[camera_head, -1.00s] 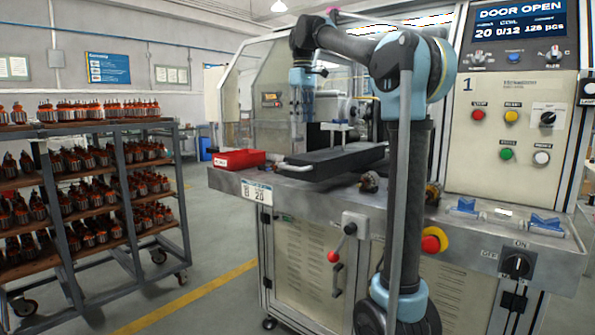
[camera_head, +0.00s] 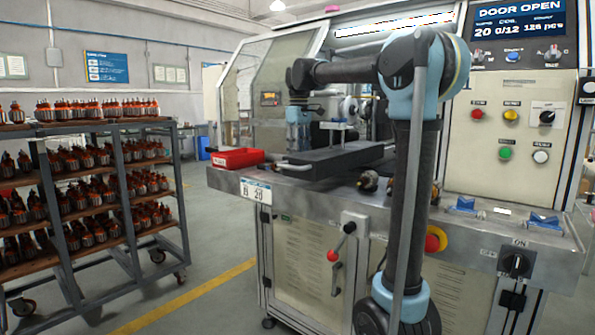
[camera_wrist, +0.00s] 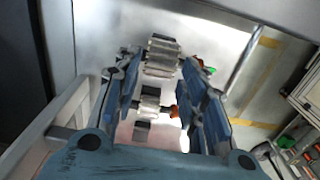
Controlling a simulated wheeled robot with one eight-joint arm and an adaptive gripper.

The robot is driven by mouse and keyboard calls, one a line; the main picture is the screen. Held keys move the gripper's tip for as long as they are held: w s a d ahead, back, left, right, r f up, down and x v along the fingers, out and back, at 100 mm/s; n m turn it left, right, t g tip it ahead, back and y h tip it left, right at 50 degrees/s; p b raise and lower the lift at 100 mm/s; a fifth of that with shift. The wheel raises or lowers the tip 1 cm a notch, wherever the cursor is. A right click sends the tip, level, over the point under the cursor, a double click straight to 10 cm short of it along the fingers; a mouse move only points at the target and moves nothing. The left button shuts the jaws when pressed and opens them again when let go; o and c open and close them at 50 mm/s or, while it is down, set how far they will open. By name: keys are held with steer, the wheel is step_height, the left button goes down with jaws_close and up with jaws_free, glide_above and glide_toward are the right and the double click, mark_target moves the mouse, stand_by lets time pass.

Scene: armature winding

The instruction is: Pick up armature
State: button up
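My gripper (camera_head: 299,140) points down above the bench, behind the black tray, in the head view. In the wrist view its blue-padded fingers (camera_wrist: 163,75) stand well apart and look open. Two metal armatures with orange ends show between the fingers there: one near the fingertips (camera_wrist: 163,58), one lower in the picture (camera_wrist: 150,103). I cannot tell how far below the fingers they lie, and I see no clear contact. On the bench front, one armature (camera_head: 369,181) lies left of my arm; another (camera_head: 435,193) is partly hidden behind it.
A red bin (camera_head: 238,158) and a black tray (camera_head: 335,160) sit on the metal bench (camera_head: 310,195). Blue V-blocks (camera_head: 545,221) stand at the right. A rack (camera_head: 112,150) full of armatures stands on the left. The machine door is open; the panel reads DOOR OPEN.

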steer(key=shift+f, duration=1.3)
steer(key=shift+c, duration=0.3)
jaws_close()
steer(key=shift+r, duration=0.15)
